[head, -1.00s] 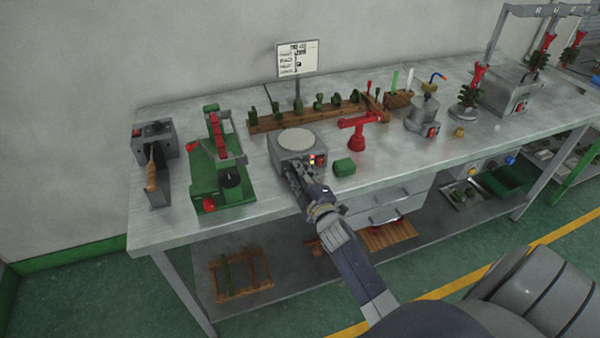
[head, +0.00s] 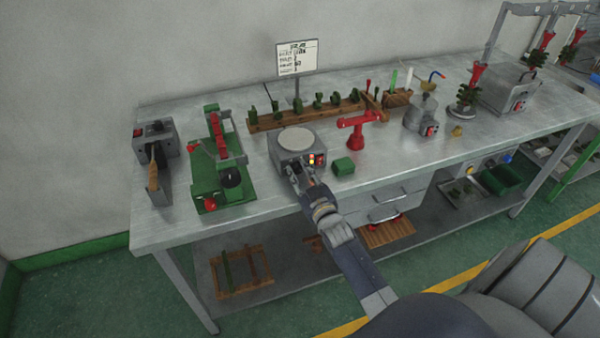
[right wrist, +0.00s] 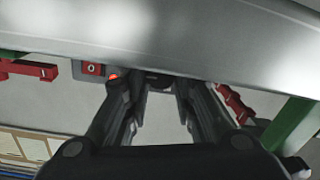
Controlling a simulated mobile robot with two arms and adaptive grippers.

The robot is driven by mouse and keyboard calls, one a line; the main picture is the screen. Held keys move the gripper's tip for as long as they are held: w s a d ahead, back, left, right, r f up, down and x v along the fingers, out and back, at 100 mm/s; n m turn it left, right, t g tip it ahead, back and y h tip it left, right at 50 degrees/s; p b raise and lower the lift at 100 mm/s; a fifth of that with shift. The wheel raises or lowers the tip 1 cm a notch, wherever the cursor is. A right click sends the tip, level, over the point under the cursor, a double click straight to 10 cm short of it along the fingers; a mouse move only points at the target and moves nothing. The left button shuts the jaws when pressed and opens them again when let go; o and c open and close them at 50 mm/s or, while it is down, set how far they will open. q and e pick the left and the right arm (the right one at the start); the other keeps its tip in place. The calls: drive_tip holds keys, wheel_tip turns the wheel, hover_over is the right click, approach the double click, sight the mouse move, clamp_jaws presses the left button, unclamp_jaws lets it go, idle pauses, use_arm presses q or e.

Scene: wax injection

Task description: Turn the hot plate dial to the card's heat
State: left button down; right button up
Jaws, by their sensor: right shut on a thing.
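The hot plate (head: 288,153) is a grey box with a pale round top, near the bench's front edge left of centre. Its front has a red switch and small lit lamps (head: 312,159). My right gripper (head: 294,174) is at the left part of that front, shut on the dial, which the fingers mostly hide. In the right wrist view the fingers (right wrist: 160,84) meet the front face, with a red lamp and a red switch (right wrist: 92,68) beside them. The dial's setting cannot be read. The card (head: 298,58) stands behind on a post; its small print is unreadable. My left gripper is not in view.
A green clamp machine (head: 219,180) is to the left. A wooden rack (head: 305,115) with green pieces runs behind. The bench front between is clear.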

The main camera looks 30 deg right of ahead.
drive_tip(key=shift+m, duration=0.5)
clamp_jaws()
drive_tip(key=o, duration=1.1)
unclamp_jaws()
drive_tip(key=s, duration=0.4)
drive_tip(key=s+a, duration=0.1)
drive_tip(key=s, duration=0.3)
drive_tip(key=s+a, duration=0.1)
drive_tip(key=s, duration=0.2)
drive_tip(key=shift+s+a, duration=0.15)
drive_tip(key=shift+s, duration=0.25)
